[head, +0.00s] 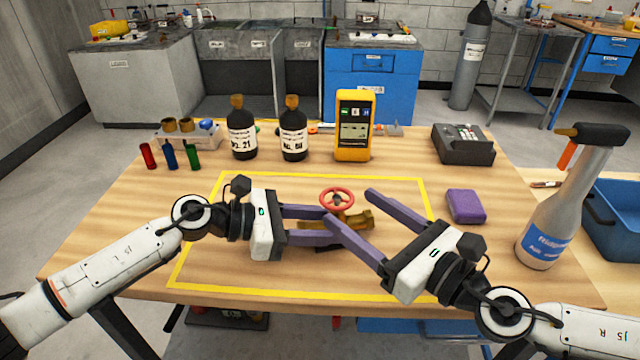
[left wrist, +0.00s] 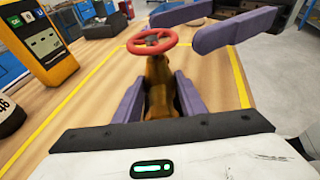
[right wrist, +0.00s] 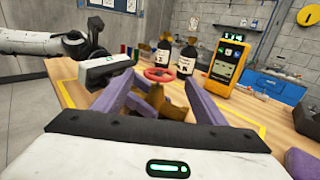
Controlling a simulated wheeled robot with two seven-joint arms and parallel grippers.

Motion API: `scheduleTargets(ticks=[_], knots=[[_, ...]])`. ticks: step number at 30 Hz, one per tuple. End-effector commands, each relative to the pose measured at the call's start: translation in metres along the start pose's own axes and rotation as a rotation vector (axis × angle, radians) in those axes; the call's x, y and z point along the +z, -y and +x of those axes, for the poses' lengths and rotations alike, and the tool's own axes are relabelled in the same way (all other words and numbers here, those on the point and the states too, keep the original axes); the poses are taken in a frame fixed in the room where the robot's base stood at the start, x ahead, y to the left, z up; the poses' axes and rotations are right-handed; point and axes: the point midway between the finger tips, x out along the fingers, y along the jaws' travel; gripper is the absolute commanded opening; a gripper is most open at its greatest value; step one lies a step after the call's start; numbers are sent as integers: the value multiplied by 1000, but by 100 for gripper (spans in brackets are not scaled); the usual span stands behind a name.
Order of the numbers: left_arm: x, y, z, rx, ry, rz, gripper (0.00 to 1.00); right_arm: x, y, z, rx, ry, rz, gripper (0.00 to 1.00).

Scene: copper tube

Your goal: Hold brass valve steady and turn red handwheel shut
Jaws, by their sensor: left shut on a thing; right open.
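The brass valve (head: 356,220) is within the yellow tape rectangle on the table, with the red handwheel (head: 337,199) on top. My left gripper (head: 326,222) comes in from the left and is shut on the valve body; the left wrist view shows the brass body (left wrist: 160,88) between its purple fingers. My right gripper (head: 349,204) is open, its two purple fingers spread either side of the valve and handwheel. In the right wrist view the handwheel (right wrist: 160,75) lies ahead between the fingertips. Fingers hide parts of the valve.
Two dark bottles (head: 242,135) and a yellow meter (head: 355,130) stand behind the tape. A purple block (head: 466,206) lies right of the tape. A spray bottle (head: 556,210) stands at the right near a blue bin (head: 615,220).

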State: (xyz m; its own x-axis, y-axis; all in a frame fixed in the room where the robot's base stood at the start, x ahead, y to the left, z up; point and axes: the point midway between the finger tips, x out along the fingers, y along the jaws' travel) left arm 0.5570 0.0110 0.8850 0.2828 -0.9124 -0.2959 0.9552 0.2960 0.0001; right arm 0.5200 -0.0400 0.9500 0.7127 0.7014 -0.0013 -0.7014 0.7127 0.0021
Motion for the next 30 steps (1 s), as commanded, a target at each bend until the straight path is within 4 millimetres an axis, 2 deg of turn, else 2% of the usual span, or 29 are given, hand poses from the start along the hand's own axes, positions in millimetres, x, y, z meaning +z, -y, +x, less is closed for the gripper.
scheduleTargets(ticks=[9, 15, 20, 27, 28, 30], knots=[[0, 0, 0, -1, 1, 0, 24, 2, -1, 66, 2, 3, -4, 65], [0, 0, 0, -1, 1, 0, 24, 1, -1, 92, 0, 2, -3, 65], [0, 0, 0, -1, 1, 0, 24, 0, 0, 100, -1, 1, -2, 65], [0, 0, 0, -1, 1, 0, 24, 0, 0, 100, -1, 1, -2, 65], [0, 0, 0, -1, 1, 0, 24, 1, 0, 100, -1, 1, -2, 64], [0, 0, 0, -1, 1, 0, 24, 0, 0, 100, -1, 1, -2, 52]])
